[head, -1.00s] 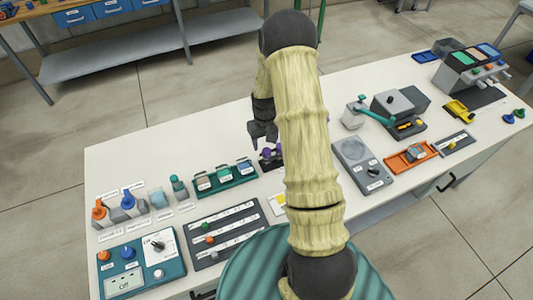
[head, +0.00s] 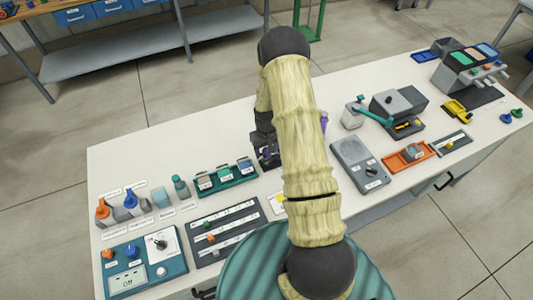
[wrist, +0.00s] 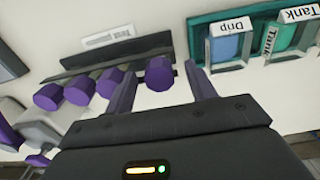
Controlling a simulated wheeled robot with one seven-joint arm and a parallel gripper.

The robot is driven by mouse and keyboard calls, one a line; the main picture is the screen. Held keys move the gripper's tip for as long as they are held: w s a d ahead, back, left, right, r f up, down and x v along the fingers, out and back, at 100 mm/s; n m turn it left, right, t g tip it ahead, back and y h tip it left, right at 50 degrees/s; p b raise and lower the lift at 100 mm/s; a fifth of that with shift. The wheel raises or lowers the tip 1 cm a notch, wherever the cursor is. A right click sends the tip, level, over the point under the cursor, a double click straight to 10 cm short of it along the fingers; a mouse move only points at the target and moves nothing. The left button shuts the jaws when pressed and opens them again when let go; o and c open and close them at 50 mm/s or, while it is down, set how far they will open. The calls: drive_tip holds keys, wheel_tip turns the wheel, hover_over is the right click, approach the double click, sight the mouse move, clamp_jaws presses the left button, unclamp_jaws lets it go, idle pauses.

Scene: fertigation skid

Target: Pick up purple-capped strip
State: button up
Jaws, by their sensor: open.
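A dark rack (wrist: 75,70) holds several purple-capped strips, with a label reading "Test" behind it. In the wrist view, one purple-capped strip (wrist: 160,74) at the right end of the row sits between the two fingers of my gripper (wrist: 161,68). The fingers stand apart on either side of its cap, with a gap visible on each side. The other purple caps (wrist: 48,96) lie to the left, outside the left finger. In the head view, my gripper (head: 266,154) is low at the rack, and my arm hides part of both.
A teal tray (wrist: 203,45) with tubs labelled "Drip" and "Tank" stands close to the right of my gripper in the wrist view. In the head view, a grey scale-like device (head: 357,164) is right of my arm. The bench behind the rack is clear.

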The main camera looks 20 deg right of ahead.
drive_tip(key=c, duration=1)
drive_tip(key=shift+r, duration=0.1)
wheel_tip(320, 180, up, 10)
drive_tip(key=b, duration=0.2)
drive_tip(key=shift+b, duration=0.3)
